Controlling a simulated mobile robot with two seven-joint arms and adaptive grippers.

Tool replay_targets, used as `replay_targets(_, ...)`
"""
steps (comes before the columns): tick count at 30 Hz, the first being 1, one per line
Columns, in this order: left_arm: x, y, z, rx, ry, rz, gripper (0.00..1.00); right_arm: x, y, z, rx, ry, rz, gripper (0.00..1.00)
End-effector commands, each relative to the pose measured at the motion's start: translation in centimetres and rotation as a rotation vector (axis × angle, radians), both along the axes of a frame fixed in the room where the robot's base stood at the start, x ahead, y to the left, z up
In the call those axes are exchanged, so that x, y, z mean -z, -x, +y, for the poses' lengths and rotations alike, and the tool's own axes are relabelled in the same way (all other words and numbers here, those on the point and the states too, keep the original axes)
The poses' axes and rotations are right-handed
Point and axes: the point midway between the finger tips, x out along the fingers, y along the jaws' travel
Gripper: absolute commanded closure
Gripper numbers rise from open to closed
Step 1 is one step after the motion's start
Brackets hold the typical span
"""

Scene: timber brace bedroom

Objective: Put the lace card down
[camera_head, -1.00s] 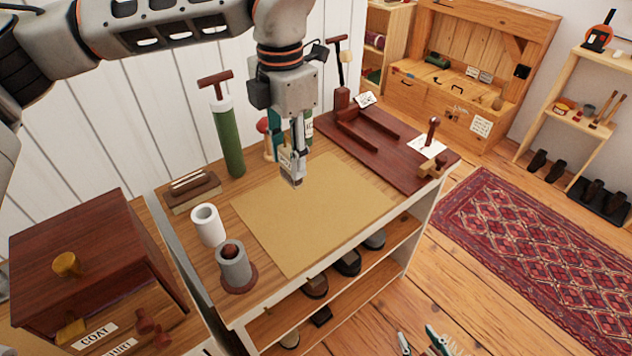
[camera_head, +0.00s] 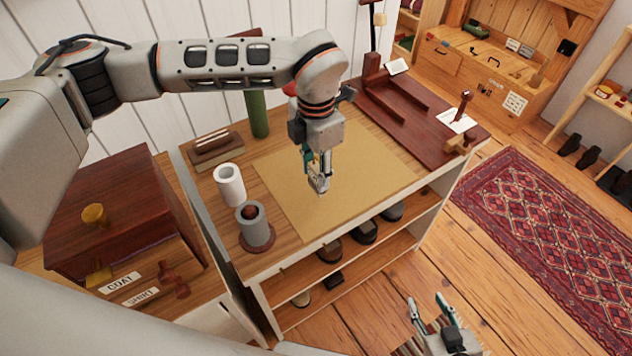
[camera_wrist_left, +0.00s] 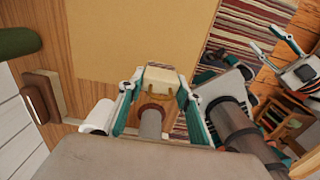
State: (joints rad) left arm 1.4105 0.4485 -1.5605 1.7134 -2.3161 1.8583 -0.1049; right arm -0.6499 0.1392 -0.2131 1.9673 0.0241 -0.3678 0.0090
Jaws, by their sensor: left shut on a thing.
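My left gripper (camera_head: 319,184) is above the tan mat (camera_head: 372,160) on the wooden bench, pointing down. In the head view the fingers mostly hide the card. I cannot tell whether it touches the mat. My right gripper (camera_head: 428,304) is open and empty, low in front of the bench over the floor; it also shows in the left wrist view (camera_wrist_left: 287,42).
A white cylinder (camera_head: 230,184) and a grey cylinder (camera_head: 255,228) stand left of the mat. A slotted block (camera_head: 216,152) and green post (camera_head: 257,115) are behind. A dark red board (camera_head: 430,137) lies right. The mat is otherwise clear. A brown cabinet (camera_head: 120,205) stands left.

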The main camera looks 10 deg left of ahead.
Motion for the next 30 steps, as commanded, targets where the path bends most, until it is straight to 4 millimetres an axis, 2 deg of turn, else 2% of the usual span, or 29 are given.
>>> replay_targets(5, 1.0, 0.0, 0.0, 0.000, 0.000, 0.001, 0.84, -0.1, -0.1, 0.0, -0.001, 0.000, -0.001, 0.60)
replay_targets(13, 4.5, 0.1, 0.0, -0.001, 0.000, 0.001, 0.84, -0.1, 0.0, -0.1, 0.000, 0.002, 0.004, 0.60)
replay_targets(25, 5.1, 0.0, 0.0, 0.000, 0.000, 0.000, 0.84, 0.4, 0.1, -0.1, 0.000, 0.003, 0.006, 0.60)
replay_targets(26, 5.0, 0.0, 0.0, 0.000, 0.000, 0.000, 0.61, 0.3, 0.1, -0.1, 0.000, 0.003, 0.006, 0.60)
replay_targets(27, 5.0, 0.0, 0.0, 0.000, 0.000, 0.000, 0.51, 0.3, 0.1, -0.1, 0.000, 0.003, 0.006, 0.60)
replay_targets(30, 5.0, 0.0, 0.0, 0.000, 0.000, 0.000, 0.49, 0.3, 0.1, -0.1, 0.000, 0.003, 0.005, 0.60)
